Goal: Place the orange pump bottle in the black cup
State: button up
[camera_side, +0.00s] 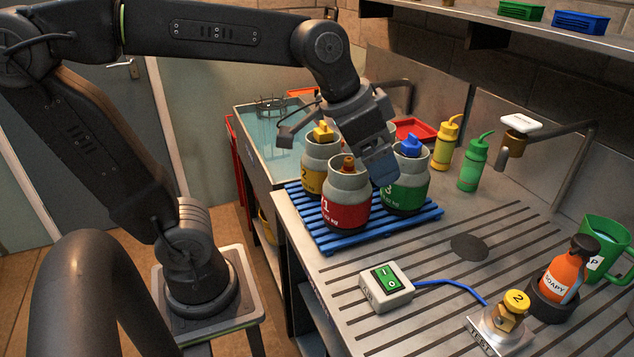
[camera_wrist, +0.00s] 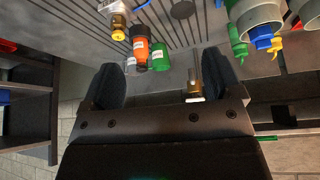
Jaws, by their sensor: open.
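The orange pump bottle (camera_side: 566,278), with a white SOAPY label and a dark top, stands with its base inside the black cup (camera_side: 545,304) at the lower right of the side view, leaning slightly. In the wrist view, the orange bottle (camera_wrist: 140,49) shows upside down beyond my fingers, with the dark cup (camera_wrist: 138,31) around its base. My gripper (camera_side: 375,160) is above the canisters on the blue rack, well away from the bottle. In the wrist view my gripper (camera_wrist: 162,75) has its fingers wide apart with nothing between them.
A green mug (camera_side: 598,250) stands close behind the bottle. Canisters stand on a blue rack (camera_side: 410,225) under my gripper. A switch box (camera_side: 386,288) with a blue cable lies on the grooved counter.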

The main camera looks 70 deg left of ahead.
jog(key=s+a+f+n+y, duration=0.1)
jog(key=s+a+f+n, duration=0.1)
jog(key=s+f, duration=0.3)
jog(key=s, duration=0.3)
jog(key=shift+a, duration=0.35)
